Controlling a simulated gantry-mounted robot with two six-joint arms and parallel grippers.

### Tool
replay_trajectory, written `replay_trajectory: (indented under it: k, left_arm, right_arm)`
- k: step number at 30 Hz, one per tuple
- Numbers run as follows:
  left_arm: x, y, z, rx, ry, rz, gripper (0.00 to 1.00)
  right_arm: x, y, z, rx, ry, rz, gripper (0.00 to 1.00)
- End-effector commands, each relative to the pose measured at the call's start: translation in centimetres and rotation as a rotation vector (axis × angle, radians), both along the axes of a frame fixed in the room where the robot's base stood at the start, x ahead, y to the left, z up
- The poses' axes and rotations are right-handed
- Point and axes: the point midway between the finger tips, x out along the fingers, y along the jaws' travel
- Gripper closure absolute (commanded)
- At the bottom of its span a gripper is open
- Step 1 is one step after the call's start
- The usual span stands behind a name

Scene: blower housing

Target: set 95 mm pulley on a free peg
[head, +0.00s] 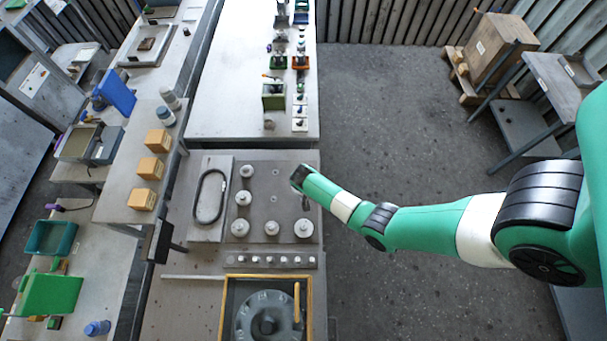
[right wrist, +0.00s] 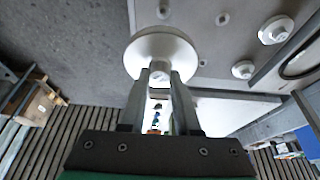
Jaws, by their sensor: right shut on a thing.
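My right gripper (head: 297,178) is over the right edge of the grey peg plate (head: 257,211) in the head view. In the right wrist view its fingers (right wrist: 160,78) are shut on a pale round pulley (right wrist: 160,48), held by its hub. I cannot read the pulley's size; in the head view the gripper hides it. Several other pale pulleys stand on the plate, including one at the front right (head: 304,228) and one at the front left (head: 240,228). Small bare pegs show, one near the plate's middle (head: 273,199). My left gripper is out of view.
A black belt loop (head: 210,197) lies on a panel left of the plate. A strip with several small knobs (head: 270,261) and a yellow-framed blower housing (head: 228,300) lie in front. A long white table (head: 230,90) stands behind. Open floor lies to the right.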

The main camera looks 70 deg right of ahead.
Motion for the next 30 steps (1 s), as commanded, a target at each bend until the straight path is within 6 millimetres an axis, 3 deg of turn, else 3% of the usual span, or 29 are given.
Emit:
replay_trajectory:
  k: [5, 9, 24, 30]
  left_arm:
    - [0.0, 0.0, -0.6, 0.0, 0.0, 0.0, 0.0]
    - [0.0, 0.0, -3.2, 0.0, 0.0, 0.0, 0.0]
    - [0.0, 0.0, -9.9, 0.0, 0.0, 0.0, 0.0]
    - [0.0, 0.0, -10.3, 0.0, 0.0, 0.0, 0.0]
  right_arm:
    - [0.0, 0.0, -2.7, 0.001, 0.003, 0.0, 1.0]
    - [0.0, 0.0, -5.0, -0.001, -0.001, 0.0, 1.0]
    - [0.0, 0.0, -10.5, 0.0, -0.002, 0.001, 1.0]
    - [0.0, 0.0, -11.6, 0.0, -0.001, 0.0, 1.0]
